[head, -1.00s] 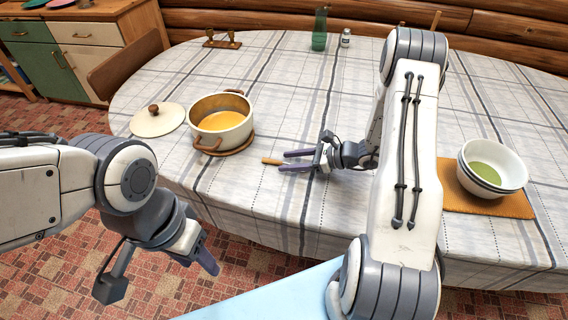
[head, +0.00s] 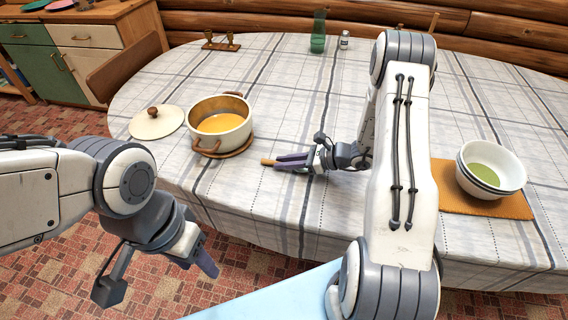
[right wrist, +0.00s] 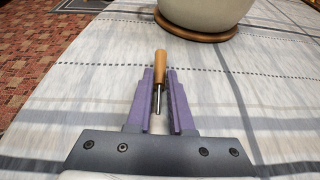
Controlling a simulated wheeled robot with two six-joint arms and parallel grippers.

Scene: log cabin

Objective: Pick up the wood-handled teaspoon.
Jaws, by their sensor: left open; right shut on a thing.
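The wood-handled teaspoon (head: 267,162) is on the checked tablecloth, right of the pot. Only its handle end shows past my fingertips in the head view. In the right wrist view its wooden handle (right wrist: 160,64) points away, with a bit of metal shaft between the purple fingers. The bowl of the spoon is hidden. My right gripper (head: 279,163) is shut on the teaspoon, low at the table surface; it also shows in the right wrist view (right wrist: 160,80). My left gripper (head: 205,262) is open and empty, off the table's front left edge.
A pot of orange soup (head: 220,140) stands on a wooden trivet (head: 236,151), left of the teaspoon, with its lid (head: 157,124) beside it. Stacked bowls (head: 491,168) sit on an orange mat (head: 455,203) at right. The cloth in front of the pot is clear.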

